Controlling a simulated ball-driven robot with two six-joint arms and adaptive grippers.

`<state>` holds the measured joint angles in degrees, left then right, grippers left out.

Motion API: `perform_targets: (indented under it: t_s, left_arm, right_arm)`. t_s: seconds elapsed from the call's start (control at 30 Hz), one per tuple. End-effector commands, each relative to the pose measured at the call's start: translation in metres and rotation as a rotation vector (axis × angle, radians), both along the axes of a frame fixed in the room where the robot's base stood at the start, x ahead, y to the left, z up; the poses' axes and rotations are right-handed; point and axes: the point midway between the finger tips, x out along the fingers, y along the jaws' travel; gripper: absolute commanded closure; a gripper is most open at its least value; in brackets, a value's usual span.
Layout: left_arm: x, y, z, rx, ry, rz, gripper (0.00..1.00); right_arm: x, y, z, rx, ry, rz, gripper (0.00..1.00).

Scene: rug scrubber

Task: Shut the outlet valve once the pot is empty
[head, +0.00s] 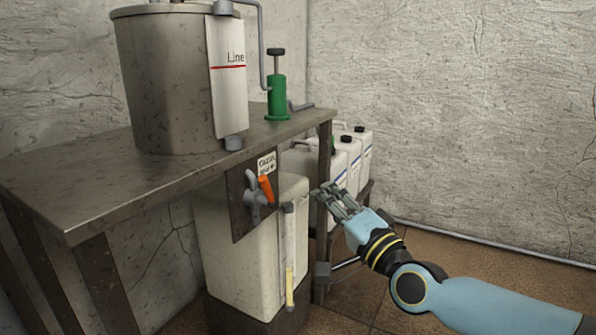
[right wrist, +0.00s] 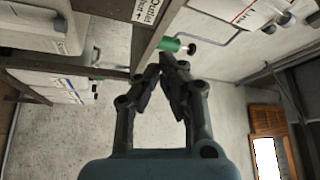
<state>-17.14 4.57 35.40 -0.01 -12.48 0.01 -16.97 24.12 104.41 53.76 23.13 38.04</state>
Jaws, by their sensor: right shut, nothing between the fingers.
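The grey metal pot (head: 165,85) stands on the table with a lid on, so its inside is hidden. Below the table edge, a dark plate (head: 240,215) carries the outlet valve with an orange handle (head: 266,188), which stands tilted near upright. A clear sight tube (head: 289,230) beside it is yellowish only in its lower part. My right gripper (head: 325,196) is right of the valve and tube, apart from both. Its fingers are shut and empty, which also shows in the right wrist view (right wrist: 171,65). My left gripper is not in view.
A cream tank (head: 218,262) stands under the table (head: 95,185). A green hand pump (head: 277,97) stands on the table. A table leg (head: 323,225) is close to my right gripper. White canisters (head: 352,160) stand behind it. The floor at right is clear.

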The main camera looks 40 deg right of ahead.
Motion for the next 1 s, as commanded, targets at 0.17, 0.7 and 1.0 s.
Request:
perform_targets:
  t_s: [0.17,0.7,1.0]
  left_arm:
    - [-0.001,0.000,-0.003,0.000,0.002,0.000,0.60]
    - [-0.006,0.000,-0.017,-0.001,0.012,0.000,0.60]
    - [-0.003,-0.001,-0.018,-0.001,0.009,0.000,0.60]
  right_arm:
    - [0.024,-0.002,0.005,-0.001,-0.004,0.000,1.00]
    - [0.090,0.017,0.006,-0.002,0.000,0.002,1.00]
    - [0.088,0.027,0.004,-0.007,-0.002,0.003,1.00]
